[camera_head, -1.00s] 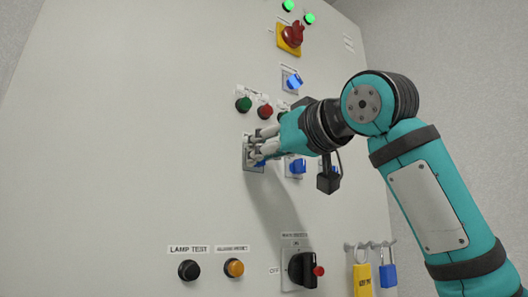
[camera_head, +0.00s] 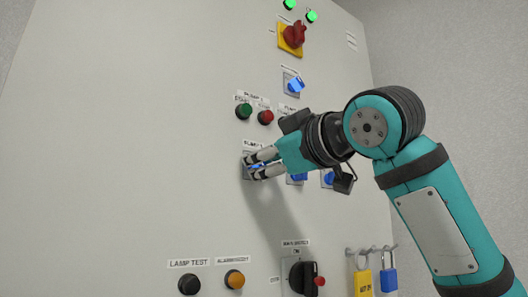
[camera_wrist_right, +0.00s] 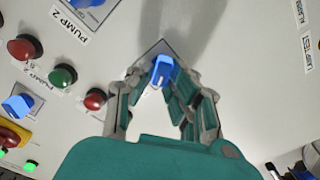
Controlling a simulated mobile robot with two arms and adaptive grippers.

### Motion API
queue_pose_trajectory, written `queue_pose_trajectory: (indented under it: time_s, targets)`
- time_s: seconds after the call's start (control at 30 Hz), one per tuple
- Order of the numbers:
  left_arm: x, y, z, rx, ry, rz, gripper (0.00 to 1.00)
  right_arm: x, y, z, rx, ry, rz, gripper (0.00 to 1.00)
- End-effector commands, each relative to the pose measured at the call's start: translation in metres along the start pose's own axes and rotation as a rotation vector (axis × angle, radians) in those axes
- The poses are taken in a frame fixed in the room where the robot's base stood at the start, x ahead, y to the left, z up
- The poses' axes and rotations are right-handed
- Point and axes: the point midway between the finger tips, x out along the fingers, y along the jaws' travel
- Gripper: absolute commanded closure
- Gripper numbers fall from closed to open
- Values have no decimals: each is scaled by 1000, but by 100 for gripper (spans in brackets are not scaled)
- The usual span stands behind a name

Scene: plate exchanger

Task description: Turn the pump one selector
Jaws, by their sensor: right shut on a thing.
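The pump one selector is a blue knob (camera_wrist_right: 162,68) on a square grey plate (camera_wrist_right: 150,50). In the head view its plate (camera_head: 247,158) sits below a small label, left of the other blue selectors. My right gripper (camera_head: 252,167) is at this plate, its fingers reaching in from the right and partly hiding the knob. In the right wrist view my right gripper (camera_wrist_right: 165,82) has its fingers on both sides of the knob and is shut on it. My left gripper is not in view.
Green (camera_head: 244,111) and red (camera_head: 265,117) buttons sit just above the gripper. A red rotary switch (camera_head: 294,35) and a blue selector (camera_head: 294,84) are higher up. A black main switch (camera_head: 301,278) and hanging padlocks (camera_head: 389,279) are lower. The panel's left side is bare.

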Motion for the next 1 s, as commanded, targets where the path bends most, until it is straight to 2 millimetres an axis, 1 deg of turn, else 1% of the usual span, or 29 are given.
queue_pose_trajectory:
  time_s: [0.03,0.1,0.4,0.6,0.97,1.0]
  targets:
    - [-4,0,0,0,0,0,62,1,1,0,-32,-5,0,100]
    - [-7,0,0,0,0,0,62,1,0,0,-78,-5,-1,100]
    - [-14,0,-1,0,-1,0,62,1,-1,1,-206,-4,0,100]
    - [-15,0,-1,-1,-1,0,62,1,-1,2,-236,-4,0,100]
    - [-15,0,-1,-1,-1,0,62,1,-2,2,-240,-4,0,100]
    - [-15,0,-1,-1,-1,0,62,1,-2,2,-240,-4,0,82]
